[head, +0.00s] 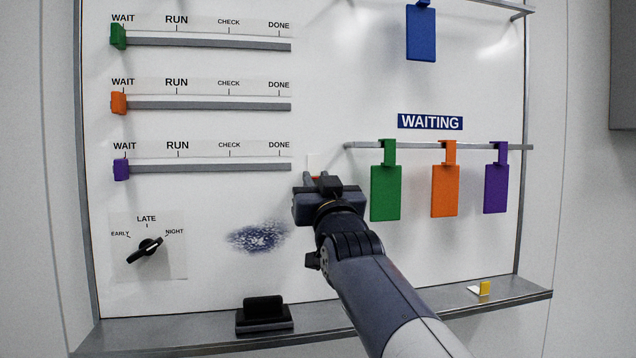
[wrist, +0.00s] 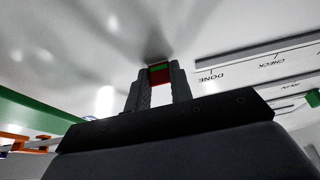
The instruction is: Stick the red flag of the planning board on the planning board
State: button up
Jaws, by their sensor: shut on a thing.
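The planning board (head: 350,80) is a large white upright panel in a metal frame. My gripper (head: 318,178) is in front of its lower middle in the head view, with its back hiding most of what it holds. In the wrist view my gripper (wrist: 155,85) is shut on the small red flag (wrist: 160,77), which sits between the fingertips. A narrow green band (wrist: 158,67) shows at the tips just beyond the red; I cannot tell what it belongs to. The fingers point at the white board surface. I cannot tell whether the flag touches the board.
Green (head: 385,193), orange (head: 445,191) and purple (head: 496,188) tags hang from a rail right of my gripper. Slider rails (head: 210,168) and a knob (head: 146,250) are left. A blue smudge (head: 257,237) is beside it. The ledge (head: 180,330) holds a black eraser (head: 264,312) and yellow piece (head: 485,288).

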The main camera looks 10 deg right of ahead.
jog(key=o, duration=0.9)
jog(key=shift+c, duration=0.2)
jog(key=shift+s+f, duration=0.1)
jog(key=shift+s, duration=0.05)
jog(key=b+v, duration=0.4)
jog(key=v, duration=0.6)
jog(key=shift+s, duration=0.25)
jog(key=shift+w+f, duration=0.1)
